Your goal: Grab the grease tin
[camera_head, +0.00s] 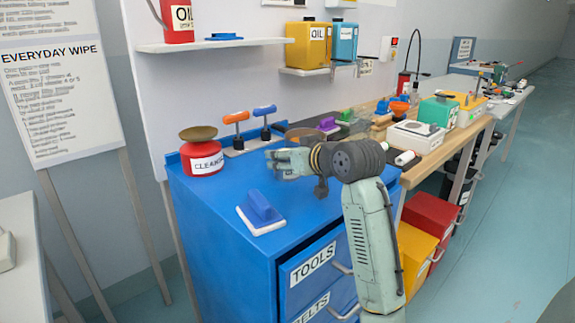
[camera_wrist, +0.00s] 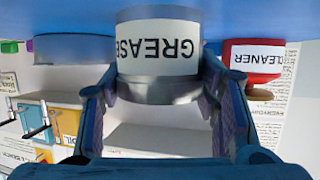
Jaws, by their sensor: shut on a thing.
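The grease tin (camera_wrist: 158,48) is a grey metal cylinder with a white label reading GREASE, upside down in the wrist view. The two fingers of my gripper (camera_wrist: 160,92) are closed against its opposite sides, so it is held between them. In the head view my gripper (camera_head: 288,161) is over the back part of the blue cabinet top. There the fingers and arm hide most of the tin, and I cannot tell whether it still touches the surface.
A blue-handled block (camera_head: 262,212) lies in front. A rack with orange and blue handles (camera_head: 250,142) stands behind. The cabinet's front left is clear.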

